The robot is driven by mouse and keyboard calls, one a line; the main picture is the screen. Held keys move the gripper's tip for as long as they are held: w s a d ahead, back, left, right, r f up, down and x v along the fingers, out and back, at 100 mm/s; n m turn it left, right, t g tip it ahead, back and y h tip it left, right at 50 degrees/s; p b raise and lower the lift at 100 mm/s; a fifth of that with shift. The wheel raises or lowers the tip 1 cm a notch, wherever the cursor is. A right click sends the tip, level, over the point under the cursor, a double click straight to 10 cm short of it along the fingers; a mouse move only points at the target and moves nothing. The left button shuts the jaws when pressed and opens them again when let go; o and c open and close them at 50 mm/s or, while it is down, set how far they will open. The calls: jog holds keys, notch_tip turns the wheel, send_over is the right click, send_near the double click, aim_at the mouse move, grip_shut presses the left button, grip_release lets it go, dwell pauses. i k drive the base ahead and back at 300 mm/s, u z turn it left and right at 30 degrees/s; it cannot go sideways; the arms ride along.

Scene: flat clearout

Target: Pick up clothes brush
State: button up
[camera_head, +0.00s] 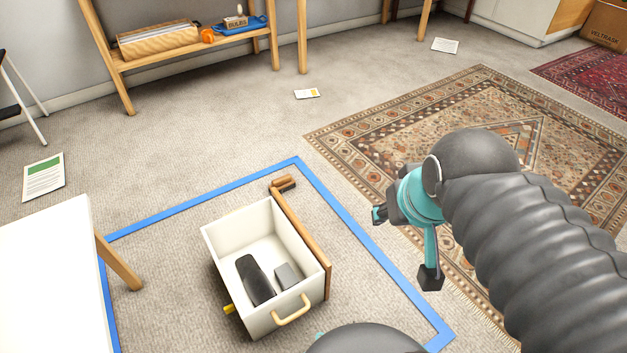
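A small brown wooden piece with a darker side (284,183) lies on the carpet just beyond the crate's far right corner, inside the blue tape outline. It may be the clothes brush, but it is too small to be sure. A long brown wooden strip (305,240) runs from near it along the right side of the white crate (219,258); I cannot tell whether they join. My gripper (404,247), teal with black fingertips, is to the right of the crate. Its fingers are spread apart with nothing visible between them.
The crate holds a black object (256,280) and a grey block (287,276). Blue tape (370,252) borders the floor area. A white table (45,270) stands at left. A patterned rug (400,130) lies at right; a wooden shelf (180,60) stands behind. Carpet between is mostly clear.

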aim_at(283, 183)
jog(key=z, duration=0.9)
jog(key=i, duration=3.2)
jog(key=u, duration=2.6)
jog(key=i, duration=3.4)
jog(key=u, duration=2.4)
